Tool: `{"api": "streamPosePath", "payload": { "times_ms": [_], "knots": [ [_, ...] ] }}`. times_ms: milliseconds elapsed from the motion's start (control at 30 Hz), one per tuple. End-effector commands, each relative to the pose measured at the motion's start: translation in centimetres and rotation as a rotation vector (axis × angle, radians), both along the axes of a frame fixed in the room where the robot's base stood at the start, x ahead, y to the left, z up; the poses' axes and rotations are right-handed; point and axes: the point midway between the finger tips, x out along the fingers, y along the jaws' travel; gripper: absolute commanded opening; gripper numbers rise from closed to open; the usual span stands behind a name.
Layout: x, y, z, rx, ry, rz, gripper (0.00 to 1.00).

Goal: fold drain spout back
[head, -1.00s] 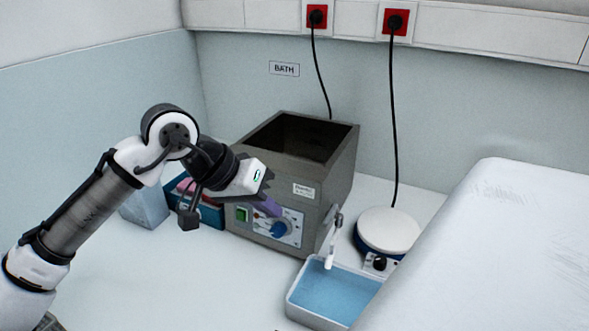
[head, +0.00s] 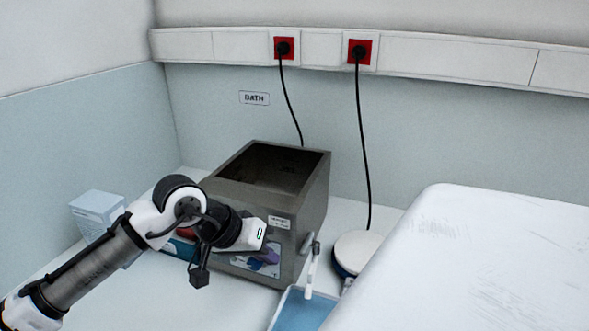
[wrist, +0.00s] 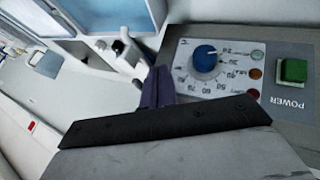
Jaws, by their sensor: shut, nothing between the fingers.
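The drain spout (head: 312,272) is a slim white arm at the lower right side of the grey metal bath (head: 310,215). It hangs down, its lower end over the blue tray. My gripper (head: 268,256) is shut and empty, in front of the bath's control panel, to the left of the spout and apart from it. In the wrist view the purple fingers (wrist: 157,88) sit beside the blue dial (wrist: 206,58), and pale fittings (wrist: 130,52) show beyond them, too small to tell apart clearly.
A tray of blue liquid (head: 300,312) stands below the spout. A round white-topped device (head: 358,250) is to its right, beside a large white padded surface (head: 450,260). A pale box (head: 98,215) stands at left. The green power switch (wrist: 292,71) is on the panel.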

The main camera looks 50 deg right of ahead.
Motion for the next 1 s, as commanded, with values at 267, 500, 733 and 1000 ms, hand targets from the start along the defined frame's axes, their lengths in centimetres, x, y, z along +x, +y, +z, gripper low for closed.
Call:
{"api": "streamPosePath", "payload": {
  "times_ms": [267,500,733,1000],
  "knots": [
    [-2.8,-2.4,-1.9,0.001,-0.003,-0.003,0.0],
    [-4.3,-3.0,-2.1,0.001,-0.001,0.0,0.0],
    [-4.4,-3.1,-2.2,0.001,0.0,0.001,0.0],
    [-4.8,-3.5,-2.2,-0.001,-0.001,0.012,0.0]
  ]
}}
